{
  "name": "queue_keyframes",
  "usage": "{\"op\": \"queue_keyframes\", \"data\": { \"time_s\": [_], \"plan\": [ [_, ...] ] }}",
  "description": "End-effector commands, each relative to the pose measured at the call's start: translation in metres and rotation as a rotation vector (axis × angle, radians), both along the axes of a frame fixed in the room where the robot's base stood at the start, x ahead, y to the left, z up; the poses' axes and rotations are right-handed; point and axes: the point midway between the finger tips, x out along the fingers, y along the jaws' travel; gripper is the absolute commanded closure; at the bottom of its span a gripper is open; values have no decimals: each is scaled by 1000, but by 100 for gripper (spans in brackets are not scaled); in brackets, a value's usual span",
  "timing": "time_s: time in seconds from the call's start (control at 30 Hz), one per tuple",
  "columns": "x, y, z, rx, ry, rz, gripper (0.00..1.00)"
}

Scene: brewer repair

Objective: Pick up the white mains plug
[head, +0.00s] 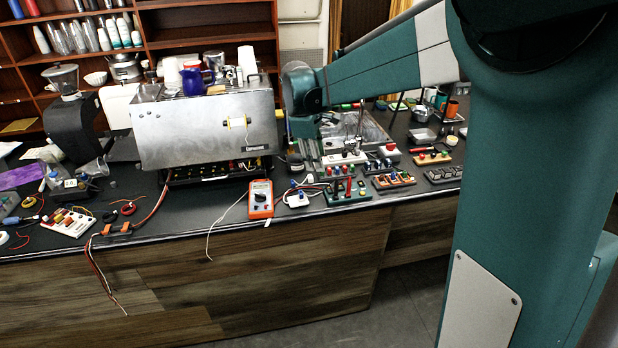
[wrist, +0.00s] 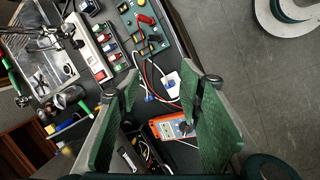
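A small white block with blue on it, which looks like the white mains plug (head: 297,200), lies on the black bench top near the front edge, between an orange multimeter and a green board. In the wrist view the white plug (wrist: 172,80) shows in the gap between my fingertips, farther off, with leads beside it. My gripper (wrist: 172,78) is open, its two green fingers spread wide with nothing between them. In the head view my gripper (head: 307,152) hangs over the bench, behind the plug and apart from it.
The orange multimeter (head: 261,199) is left of the plug; a white lead hangs over the bench edge. The green board (head: 347,191) is close on the right. A white power strip (head: 345,158) and the steel brewer (head: 205,125) stand behind. Loose red and white leads run around the plug.

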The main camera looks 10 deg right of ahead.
Motion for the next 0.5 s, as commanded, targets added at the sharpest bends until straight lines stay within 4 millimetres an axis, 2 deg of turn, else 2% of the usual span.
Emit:
{"op": "queue_keyframes", "data": {
  "time_s": [0.1, 0.5],
  "plan": [
    [21, 3, -6, -21, 31, 41, 63],
    [78, 9, -38, -90, 141, 179, 63]
  ]
}}
